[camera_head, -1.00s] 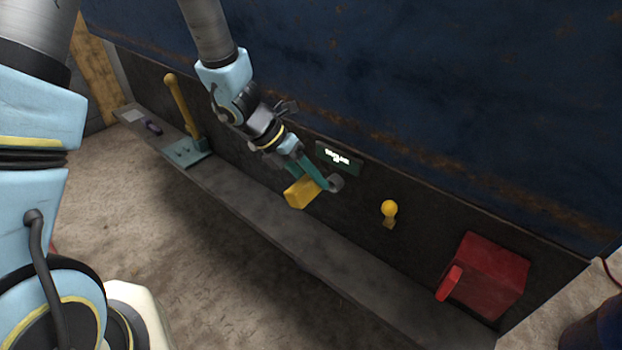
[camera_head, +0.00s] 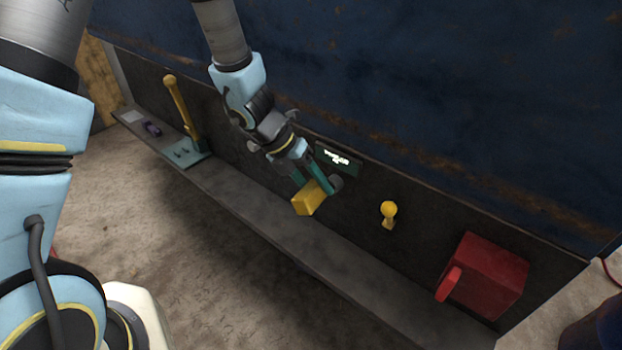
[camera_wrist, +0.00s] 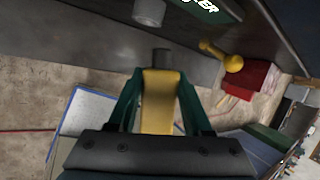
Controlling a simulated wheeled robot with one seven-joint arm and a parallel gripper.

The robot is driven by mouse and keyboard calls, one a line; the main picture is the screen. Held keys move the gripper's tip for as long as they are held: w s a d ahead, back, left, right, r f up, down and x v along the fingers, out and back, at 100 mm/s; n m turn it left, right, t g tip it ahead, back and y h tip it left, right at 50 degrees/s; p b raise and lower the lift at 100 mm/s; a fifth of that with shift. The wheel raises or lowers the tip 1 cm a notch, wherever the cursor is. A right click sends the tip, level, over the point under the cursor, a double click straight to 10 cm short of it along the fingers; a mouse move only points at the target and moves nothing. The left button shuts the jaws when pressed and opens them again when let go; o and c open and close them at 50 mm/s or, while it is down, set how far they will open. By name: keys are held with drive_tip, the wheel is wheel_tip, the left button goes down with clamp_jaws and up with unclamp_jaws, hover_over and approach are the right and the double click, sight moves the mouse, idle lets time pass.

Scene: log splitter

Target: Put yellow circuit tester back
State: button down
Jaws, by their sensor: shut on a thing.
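The yellow circuit tester (camera_head: 309,199) is a yellow block held between the fingers of my gripper (camera_head: 314,184). In the wrist view the tester (camera_wrist: 159,103) sits between the two green fingers of my gripper (camera_wrist: 158,100), with a dark piece at its far end. My gripper is shut on it, above the grey ledge (camera_head: 270,222) and in front of the dark panel. A small grey round part (camera_head: 337,183) on the panel is close beside the right finger. Whether the tester touches the ledge or panel cannot be told.
A dark sign with white letters (camera_head: 338,159) is just above my gripper. A yellow ball-topped knob (camera_head: 389,210) and a red box with a lever (camera_head: 486,276) are to the right. A yellow lever (camera_head: 180,103) stands on a teal plate at the left. The middle ledge is clear.

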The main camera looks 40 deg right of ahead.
drive_tip(key=shift+s+d+f+n+g+h+b, duration=0.6)
drive_tip(key=shift+s+f+n+g+b, duration=0.95)
drive_tip(key=shift+f+n, duration=1.85)
drive_tip(key=shift+s+d+f+n+g+h+b, duration=0.55)
drive_tip(key=shift+f+n+g+b, duration=0.5)
drive_tip(key=shift+f+n+b, duration=1.75)
drive_tip(key=shift+s+d+f+n+g+h+b, duration=0.55)
drive_tip(key=shift+s+f+n+g+b, duration=0.75)
drive_tip(key=shift+f+n, duration=2.65)
drive_tip(key=shift+a+f+m, duration=0.1)
drive_tip(key=shift+f+m, duration=0.25)
drive_tip(key=shift+f, duration=0.15)
drive_tip(key=shift+a+f+b, duration=0.1)
drive_tip(key=shift+f+b, duration=0.25)
drive_tip(key=shift+b, duration=0.1)
